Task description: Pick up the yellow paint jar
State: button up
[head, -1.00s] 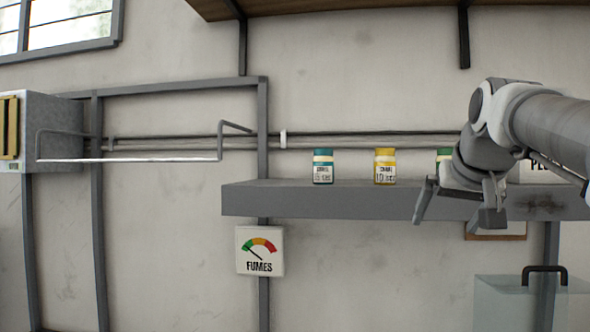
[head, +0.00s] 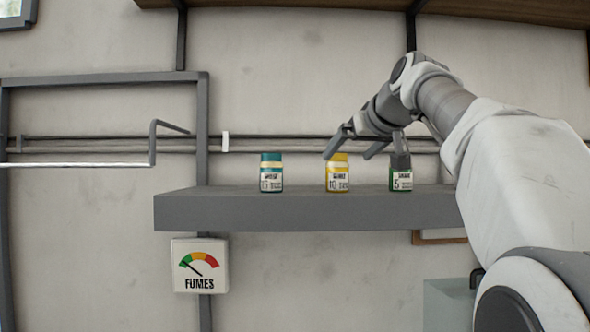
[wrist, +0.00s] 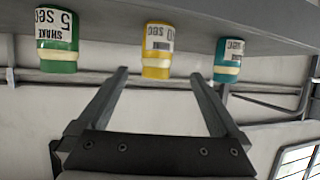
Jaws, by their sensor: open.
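The yellow paint jar (head: 338,177) stands upright on a grey shelf (head: 300,211), between a teal jar and a green jar. In the head view my gripper (head: 346,150) is at the height of its lid, and a finger covers part of its top. In the wrist view the yellow jar (wrist: 157,50) appears upside down, beyond and roughly between the fingertips of my open gripper (wrist: 158,75). Nothing is between the fingers.
The teal jar (head: 271,174) stands to the left and the green jar (head: 400,180) to the right, with gaps between them. A rail runs along the wall behind. A fumes gauge (head: 200,265) hangs below the shelf, and a glassy box (head: 448,305) is lower right.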

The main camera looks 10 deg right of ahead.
aim_at(342, 164)
jog(key=x, duration=0.4)
jog(key=shift+p, duration=0.35)
jog(key=p+x, duration=0.1)
jog(key=x, duration=0.1)
jog(key=p+x, duration=0.1)
jog(key=x, duration=0.2)
jog(key=shift+d+f, duration=0.1)
jog(key=shift+d, duration=0.1)
jog(key=shift+c, duration=0.2)
grip_shut()
